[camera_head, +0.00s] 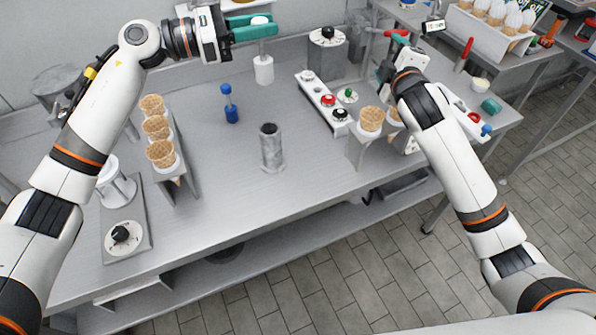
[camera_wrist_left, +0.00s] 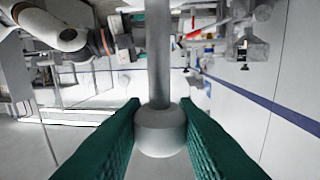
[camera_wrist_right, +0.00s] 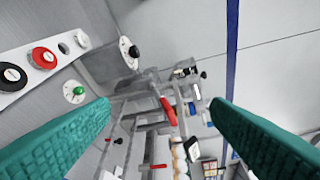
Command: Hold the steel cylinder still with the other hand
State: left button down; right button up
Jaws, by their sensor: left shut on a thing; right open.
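The steel cylinder (camera_head: 271,148) stands upright on the table in the middle of the head view, grey with a dark top. Neither gripper touches it. My left gripper (camera_head: 258,28) is at the back of the table, beyond the cylinder. It is shut on a pale dumbbell-shaped piece (camera_head: 263,68), near its upper knob. In the left wrist view the rod and pale knob (camera_wrist_left: 160,130) sit between the teal fingers. My right gripper (camera_wrist_right: 160,105) is open and empty in the right wrist view. In the head view it is at the back right, its fingers partly hidden.
A blue dumbbell-shaped piece (camera_head: 230,105) stands left of the cylinder. A cone rack (camera_head: 178,185) is further left, another cone holder (camera_head: 362,152) to the right. A button panel (camera_head: 322,100) lies behind that holder. The table (camera_head: 225,185) is clear around the cylinder's front and left.

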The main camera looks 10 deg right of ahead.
jog(key=s+a+f+m+g+y, duration=0.25)
jog(key=s+a+f+y, duration=0.2)
jog(key=a+f, duration=0.7)
pick_arm(q)
jog(key=shift+s+r, duration=0.1)
pick_arm(e)
jog(key=m+g+y, duration=0.2)
jog(key=m+y, duration=0.1)
jog(key=m, duration=0.3)
send_near(278, 160)
jog(key=shift+w+a+r, duration=0.1)
jog(key=shift+w+a, duration=0.15)
jog(key=shift+w, duration=0.15)
jog(key=x, duration=1.1)
jog(key=shift+w+a+f, duration=0.15)
jog(key=shift+w+f, duration=0.1)
jog(key=shift+f, duration=0.05)
grip_shut()
jog(key=shift+c, duration=1.2)
grip_release()
